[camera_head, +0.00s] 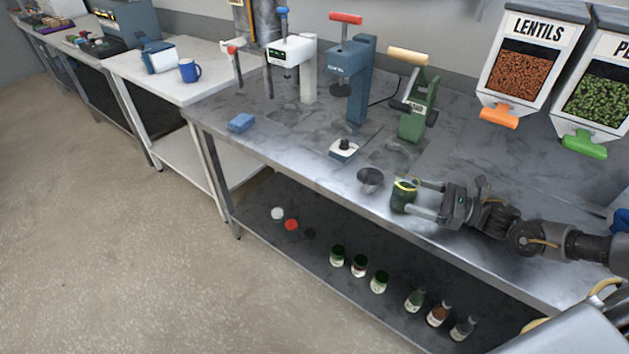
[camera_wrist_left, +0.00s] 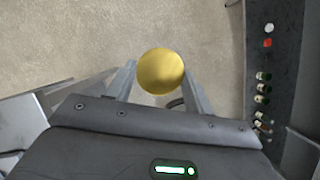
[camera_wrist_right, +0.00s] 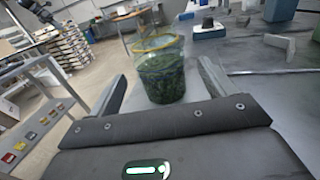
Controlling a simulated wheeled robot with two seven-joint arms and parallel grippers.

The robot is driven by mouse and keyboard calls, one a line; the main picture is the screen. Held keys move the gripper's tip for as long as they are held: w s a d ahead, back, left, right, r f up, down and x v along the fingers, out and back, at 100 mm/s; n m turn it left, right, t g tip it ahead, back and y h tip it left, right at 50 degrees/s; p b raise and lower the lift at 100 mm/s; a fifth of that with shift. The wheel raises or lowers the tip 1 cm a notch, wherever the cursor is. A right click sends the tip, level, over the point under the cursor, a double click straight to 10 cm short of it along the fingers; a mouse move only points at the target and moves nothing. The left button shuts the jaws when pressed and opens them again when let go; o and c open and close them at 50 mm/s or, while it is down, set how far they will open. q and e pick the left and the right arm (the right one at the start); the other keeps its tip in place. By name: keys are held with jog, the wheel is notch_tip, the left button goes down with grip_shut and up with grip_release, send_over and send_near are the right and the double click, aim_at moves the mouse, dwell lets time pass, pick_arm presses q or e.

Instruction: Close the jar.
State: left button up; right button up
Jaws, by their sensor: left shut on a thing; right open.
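The glass jar (camera_head: 402,198) stands near the front edge of the grey worktop, filled with something green and with a yellow ring at its mouth. No lid sits on it. In the right wrist view the jar (camera_wrist_right: 162,80) stands upright between the fingers of my right gripper (camera_head: 413,198), which is open with a finger on either side. My left gripper (camera_wrist_left: 161,80) is shut on a round gold lid (camera_wrist_left: 161,71), seen face-on with floor behind it. The left gripper and lid do not show in the head view.
A small metal cup (camera_head: 370,180) stands just left of the jar. A scale-like device (camera_head: 343,150), a green press (camera_head: 415,115) and a blue press (camera_head: 352,80) stand behind. Several small jars and bottles (camera_head: 359,266) are on the lower shelf.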

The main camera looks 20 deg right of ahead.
aim_at(399, 189)
pick_arm(q)
jog(key=shift+r+p, duration=0.9)
jog(key=shift+p, duration=0.05)
pick_arm(e)
jog(key=x, duration=0.5)
jog(key=shift+r, duration=0.15)
pick_arm(q)
jog(key=shift+r, duration=0.1)
pick_arm(e)
jog(key=shift+w+a, duration=0.25)
jog(key=shift+a, duration=0.05)
jog(key=c, duration=1.2)
